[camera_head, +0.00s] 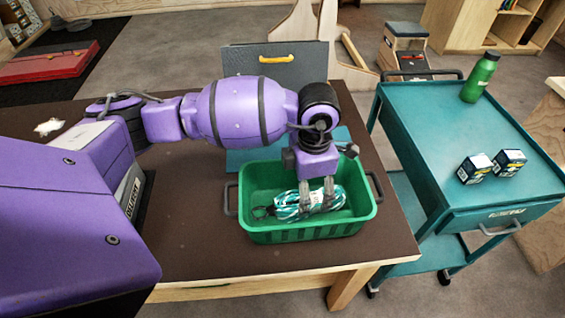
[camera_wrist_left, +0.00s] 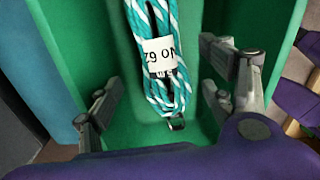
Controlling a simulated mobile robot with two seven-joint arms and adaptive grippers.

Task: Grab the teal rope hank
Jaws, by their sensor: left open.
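The teal rope hank (camera_head: 290,206) is a bundle of teal and white cord lying in the green basket (camera_head: 300,236) on the brown table. In the left wrist view, the hank (camera_wrist_left: 161,50) shows a white label and a small metal clip at its near end. My left gripper (camera_head: 317,198) reaches down into the basket over the right part of the hank. In the left wrist view, my left gripper (camera_wrist_left: 166,108) is open, with fingers on both sides of the hank and gaps visible. My right gripper is in neither view.
The basket has grey handles on both sides. A grey case (camera_head: 275,60) with a yellow handle stands behind it. A teal cart (camera_head: 470,115) at the right holds a green bottle (camera_head: 481,77) and two small boxes (camera_head: 492,166). The table is clear in front of the basket.

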